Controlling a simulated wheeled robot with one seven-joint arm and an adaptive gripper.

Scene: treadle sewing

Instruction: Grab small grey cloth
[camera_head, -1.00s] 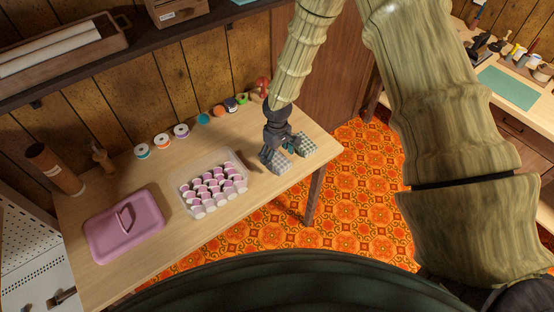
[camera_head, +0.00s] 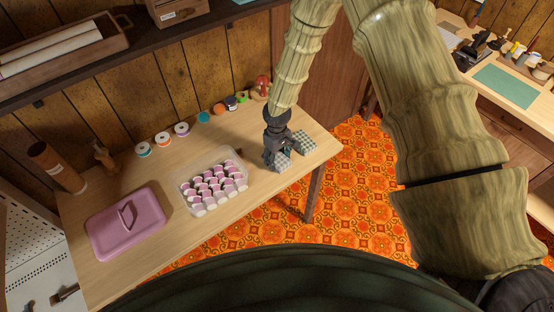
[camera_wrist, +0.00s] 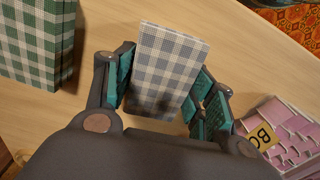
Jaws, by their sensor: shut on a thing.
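The small grey cloth (camera_wrist: 168,62) is a grey-and-white checked folded bundle. In the wrist view it stands between the teal pads of my gripper (camera_wrist: 165,98), which is shut on it. In the head view the grey cloth (camera_head: 281,162) shows at the table's right end, just below my gripper (camera_head: 279,150). A green-and-white checked cloth (camera_wrist: 36,42) lies apart from it, at the upper left of the wrist view. It also shows in the head view (camera_head: 304,141), to the right of my gripper. I cannot tell whether the grey cloth touches the table.
A clear box of pink-topped spools (camera_head: 213,186) stands left of my gripper, with a pink lidded case (camera_head: 126,222) beyond it. Several thread spools and a red mushroom-like item (camera_head: 261,84) line the table's back. The table's right edge is close.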

